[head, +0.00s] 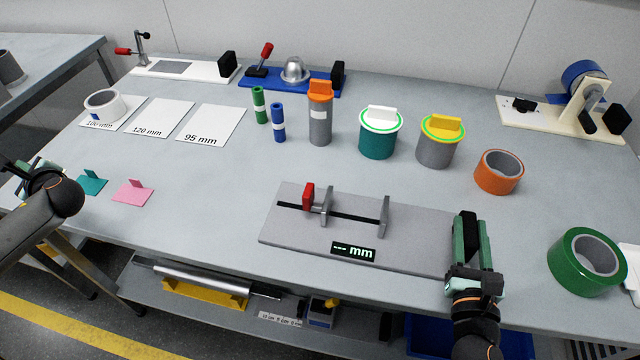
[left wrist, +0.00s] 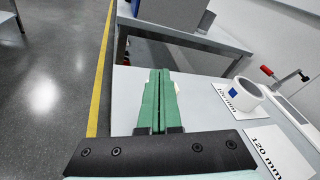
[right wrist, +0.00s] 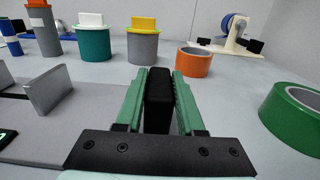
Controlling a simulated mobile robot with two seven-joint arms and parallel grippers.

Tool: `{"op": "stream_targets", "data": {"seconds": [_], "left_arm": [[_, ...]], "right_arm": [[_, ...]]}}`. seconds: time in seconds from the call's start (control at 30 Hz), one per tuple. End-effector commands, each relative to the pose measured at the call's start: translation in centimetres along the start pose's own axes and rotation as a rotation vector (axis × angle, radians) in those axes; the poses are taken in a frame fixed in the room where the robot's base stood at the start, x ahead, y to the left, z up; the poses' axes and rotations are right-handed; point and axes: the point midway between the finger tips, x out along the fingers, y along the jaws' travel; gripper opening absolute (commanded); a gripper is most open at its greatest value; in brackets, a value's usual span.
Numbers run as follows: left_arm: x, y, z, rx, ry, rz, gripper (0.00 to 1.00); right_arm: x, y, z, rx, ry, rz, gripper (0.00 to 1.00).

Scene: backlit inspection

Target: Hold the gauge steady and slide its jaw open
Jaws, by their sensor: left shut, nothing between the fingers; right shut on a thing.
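The gauge (head: 420,248) is a grey flat base with a dark slot, a display reading "--- mm" (head: 353,252) and two upright grey jaws. The left jaw (head: 326,206) has a red tab (head: 308,197) beside it; the right jaw (head: 384,216) stands apart from it. My right gripper (head: 466,232) is at the base's right end, shut on a black upright block, the gauge's handle (right wrist: 158,98), seen between its green fingers in the right wrist view.
Behind the gauge stand an orange-lidded canister (head: 320,118), a teal one (head: 377,140) and a yellow-lidded one (head: 436,145). An orange tape roll (head: 499,171) and a green roll (head: 587,262) are at right. Pink (head: 132,193) and teal (head: 92,184) pieces lie at left.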

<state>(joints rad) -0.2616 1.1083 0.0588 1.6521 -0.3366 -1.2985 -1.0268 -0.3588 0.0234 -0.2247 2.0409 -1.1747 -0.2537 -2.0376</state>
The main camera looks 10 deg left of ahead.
Motion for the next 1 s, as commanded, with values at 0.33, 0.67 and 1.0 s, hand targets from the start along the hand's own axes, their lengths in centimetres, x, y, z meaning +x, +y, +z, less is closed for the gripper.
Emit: {"op": "stream_targets", "data": {"seconds": [0.33,0.67,1.0], "left_arm": [[-4.8,-10.6,-3.7,-0.3,0.397,-0.013,0.0],[-16.2,-19.4,-10.9,-0.485,0.917,0.083,0.0],[-37.4,-24.4,-15.7,-0.318,1.466,0.361,0.0]], "right_arm": [[-0.1,0.0,-0.5,0.0,0.01,-0.001,0.0],[-0.1,0.0,-0.5,0.0,0.012,-0.001,0.0],[-0.1,0.0,-0.6,0.0,0.013,-0.001,0.0]]}}
